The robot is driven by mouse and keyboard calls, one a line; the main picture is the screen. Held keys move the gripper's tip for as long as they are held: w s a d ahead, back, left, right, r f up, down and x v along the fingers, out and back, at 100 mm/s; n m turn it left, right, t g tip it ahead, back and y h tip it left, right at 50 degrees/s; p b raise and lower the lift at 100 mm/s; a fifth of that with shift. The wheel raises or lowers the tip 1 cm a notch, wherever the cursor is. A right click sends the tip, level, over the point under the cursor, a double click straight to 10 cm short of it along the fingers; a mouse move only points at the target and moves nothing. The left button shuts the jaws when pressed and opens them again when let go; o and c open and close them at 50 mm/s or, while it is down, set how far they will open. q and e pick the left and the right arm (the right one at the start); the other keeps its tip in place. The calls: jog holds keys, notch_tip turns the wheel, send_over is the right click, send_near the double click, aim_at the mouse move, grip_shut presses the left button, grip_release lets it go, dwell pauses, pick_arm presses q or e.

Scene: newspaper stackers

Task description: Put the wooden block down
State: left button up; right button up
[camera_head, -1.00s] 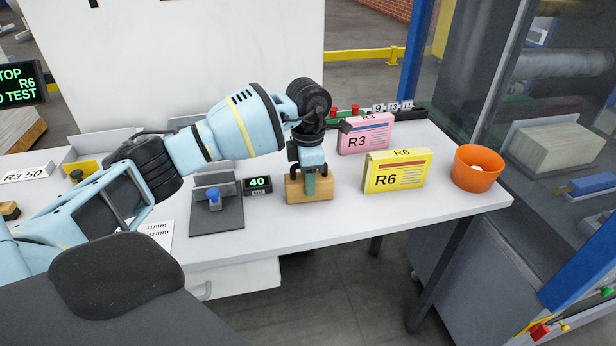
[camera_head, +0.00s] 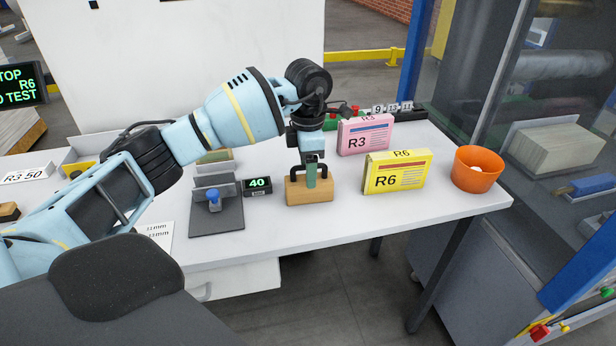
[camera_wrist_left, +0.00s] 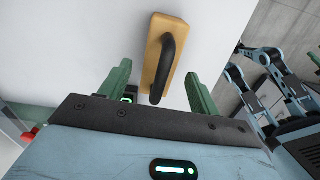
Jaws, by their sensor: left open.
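The wooden block (camera_head: 309,195) sits flat on the white table, with a black arched handle on its top. In the left wrist view the block (camera_wrist_left: 159,40) lies ahead of my gripper, its dark handle (camera_wrist_left: 166,62) facing the camera. My left gripper (camera_head: 312,176) is directly above the block and points down. Its green fingers stand apart on either side of the handle in the wrist view (camera_wrist_left: 158,85), and they do not appear to touch it. My right gripper is not seen in the head view; arm parts at the right of the wrist view do not show its jaws clearly.
A small display reading 40 (camera_head: 257,186) and a grey fixture with a blue knob (camera_head: 214,196) stand left of the block. The pink R3 box (camera_head: 365,134), yellow R6 box (camera_head: 395,172) and orange cup (camera_head: 476,168) stand right. Bare table (camera_head: 290,237) lies in front.

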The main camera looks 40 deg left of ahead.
pick_arm(q)
notch_tip(320, 180, up, 8)
jog(key=shift+r, duration=0.15)
dwell(0.6)
